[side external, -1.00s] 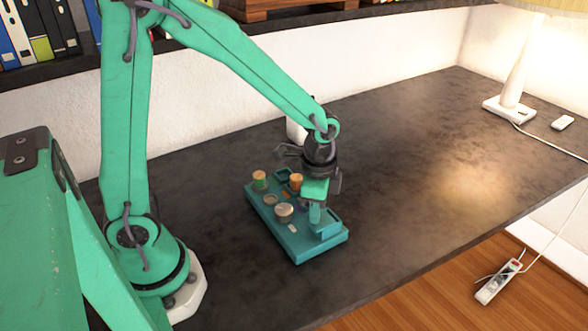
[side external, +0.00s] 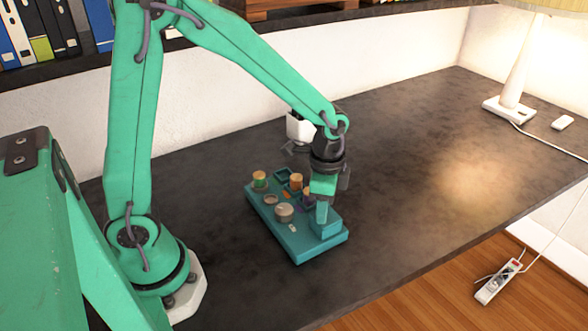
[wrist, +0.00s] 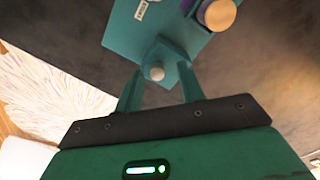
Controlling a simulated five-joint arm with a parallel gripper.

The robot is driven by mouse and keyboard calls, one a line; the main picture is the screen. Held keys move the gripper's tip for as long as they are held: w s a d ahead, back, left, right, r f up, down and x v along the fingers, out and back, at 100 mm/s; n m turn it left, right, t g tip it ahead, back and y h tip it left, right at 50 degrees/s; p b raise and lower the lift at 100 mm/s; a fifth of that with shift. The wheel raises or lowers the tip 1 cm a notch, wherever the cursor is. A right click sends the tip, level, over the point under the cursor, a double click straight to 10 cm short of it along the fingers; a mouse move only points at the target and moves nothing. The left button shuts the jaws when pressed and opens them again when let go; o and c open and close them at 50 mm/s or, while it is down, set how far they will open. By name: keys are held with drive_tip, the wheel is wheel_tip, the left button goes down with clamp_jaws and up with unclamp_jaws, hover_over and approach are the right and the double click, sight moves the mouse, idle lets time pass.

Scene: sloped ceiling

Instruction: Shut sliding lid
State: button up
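A teal box (side external: 285,235) with several caps and small compartments lies on the dark table, seen in the side external view. At its near right end is a raised teal section (side external: 329,228); my gripper (side external: 321,222) is down at it and hides part of it. In the wrist view, my gripper (wrist: 158,88) has its two teal fingers spread. A pale round knob (wrist: 156,73) on a teal block lies between them, near the tips. The fingers look apart from the knob; contact with the block is unclear. Which part is the sliding lid is hard to tell.
Orange-topped caps (side external: 260,177) and a grey cap (side external: 284,211) stand up from the box. A lamp (side external: 512,85) is at the far right, and a power strip (side external: 498,282) lies on the floor. The table right of the box is clear.

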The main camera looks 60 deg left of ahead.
drive_tip(key=shift+r, duration=3.9)
drive_tip(key=s+a+r+n+t, duration=0.2)
drive_tip(key=s+a+r+n, duration=0.1)
drive_tip(key=s, duration=0.3)
drive_tip(key=s+a+r+n+t, duration=0.3)
drive_tip(key=s+r+n, duration=0.2)
drive_tip(key=s+n, duration=0.1)
drive_tip(key=shift+s+a+t, duration=0.15)
drive_tip(key=shift+s+t, duration=0.15)
drive_tip(key=shift+s, duration=0.2)
drive_tip(key=shift+r, duration=0.1)
